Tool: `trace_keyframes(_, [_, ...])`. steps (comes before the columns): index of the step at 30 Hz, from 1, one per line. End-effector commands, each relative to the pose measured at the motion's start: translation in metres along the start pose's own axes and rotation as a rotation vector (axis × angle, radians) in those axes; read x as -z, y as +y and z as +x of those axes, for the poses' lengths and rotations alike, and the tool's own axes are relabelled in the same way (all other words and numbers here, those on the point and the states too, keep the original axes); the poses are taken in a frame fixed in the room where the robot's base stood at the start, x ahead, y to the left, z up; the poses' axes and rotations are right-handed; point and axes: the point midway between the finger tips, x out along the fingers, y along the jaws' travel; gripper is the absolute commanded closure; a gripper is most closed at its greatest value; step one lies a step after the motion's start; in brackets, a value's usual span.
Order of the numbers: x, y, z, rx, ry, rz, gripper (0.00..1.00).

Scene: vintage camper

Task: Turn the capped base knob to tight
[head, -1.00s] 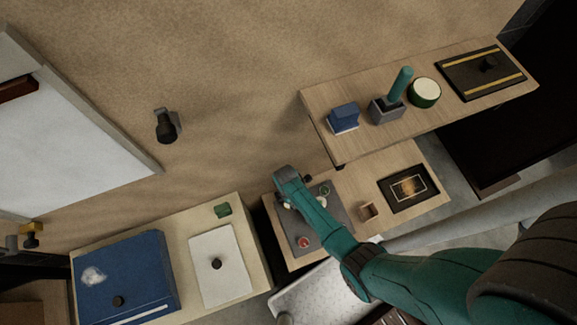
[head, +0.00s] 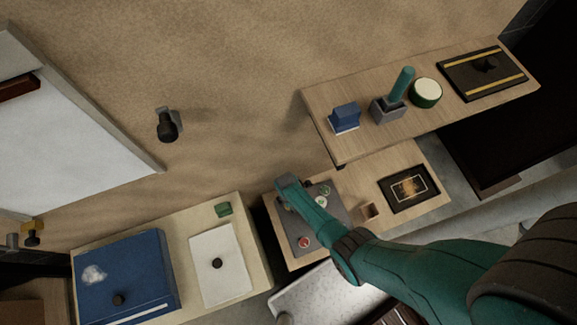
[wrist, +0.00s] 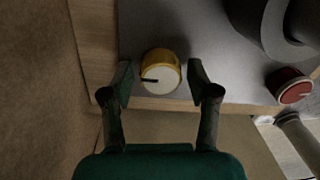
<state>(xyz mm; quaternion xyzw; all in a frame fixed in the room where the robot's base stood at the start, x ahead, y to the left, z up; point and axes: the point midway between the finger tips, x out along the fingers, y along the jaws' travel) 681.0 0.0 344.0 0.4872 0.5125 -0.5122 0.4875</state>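A round knob with a yellow side and a cream cap (wrist: 159,78) stands on a grey panel (wrist: 215,40) in the wrist view. A dark pointer line on its cap points left. My gripper (wrist: 162,84) is open, with one finger on each side of the knob; small gaps show beside it. In the head view my gripper (head: 286,193) is over the left side of the grey panel (head: 325,231) and hides this knob. I cannot read any tight mark.
A red-capped knob (wrist: 294,88) and a large grey round part (wrist: 284,30) stand to the right in the wrist view.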

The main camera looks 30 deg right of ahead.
Motion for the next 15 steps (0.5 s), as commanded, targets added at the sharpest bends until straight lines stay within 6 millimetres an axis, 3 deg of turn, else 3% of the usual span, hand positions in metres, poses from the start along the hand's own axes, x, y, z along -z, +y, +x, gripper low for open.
trace_keyframes(1, [0.0, 0.0, 0.0, 0.0, 0.0, 0.0, 0.6])
trace_keyframes(5, [0.0, 0.0, -0.0001, 0.0, 0.0, 0.0, 0.93])
trace_keyframes(15, [-0.0001, 0.0, -0.0001, 0.0, 0.002, 0.045, 0.93])
